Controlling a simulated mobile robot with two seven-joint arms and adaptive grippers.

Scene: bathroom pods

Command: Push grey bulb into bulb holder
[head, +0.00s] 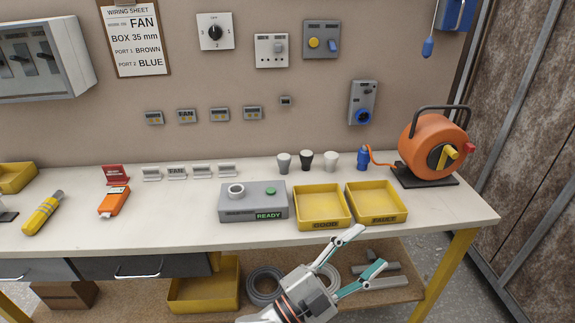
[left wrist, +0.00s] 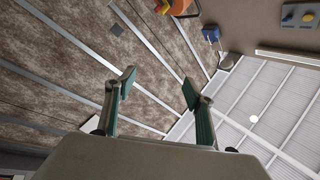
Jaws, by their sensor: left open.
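The grey bulb (head: 284,163) stands upright at the back of the bench, left of a black bulb (head: 305,160) and a white bulb (head: 331,161). The bulb holder seems to be the pale ring (head: 236,191) on top of a grey box (head: 253,204) with a green button and a lit READY label; I see no bulb in it. My left gripper (head: 369,249) is open and empty, in front of the bench edge and below the yellow trays, apart from the bulbs. Its spread fingers also show in the left wrist view (left wrist: 159,84). My right gripper is not in view.
Two yellow trays (head: 324,222) (head: 377,217) sit right of the box, near the front edge. An orange cable reel (head: 433,145) and blue plug (head: 363,158) stand at the right. An orange tool (head: 114,202) lies left; bench between it and the box is clear.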

